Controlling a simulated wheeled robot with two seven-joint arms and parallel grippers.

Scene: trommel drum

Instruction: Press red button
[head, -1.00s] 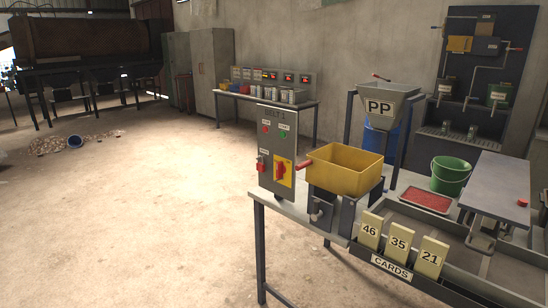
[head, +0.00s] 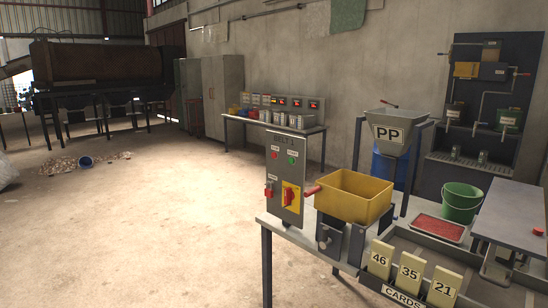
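A grey upright control panel (head: 286,222) stands at the left end of the bench. Near its top are a small red button (head: 274,155) on the left and a small green button (head: 292,158) on the right, each under a small label. Lower on the panel are a red-and-grey fitting (head: 268,190) at the left and a red rotary handle on a yellow plate (head: 290,197). Neither of my grippers is in view, and nothing touches the panel.
The bench holds a yellow bin (head: 352,197), a hopper marked PP (head: 390,131), a green bucket (head: 461,202), a red tray (head: 438,228) and number cards (head: 411,271). The floor (head: 165,215) left of the panel is open. A trommel drum (head: 95,68) stands far left.

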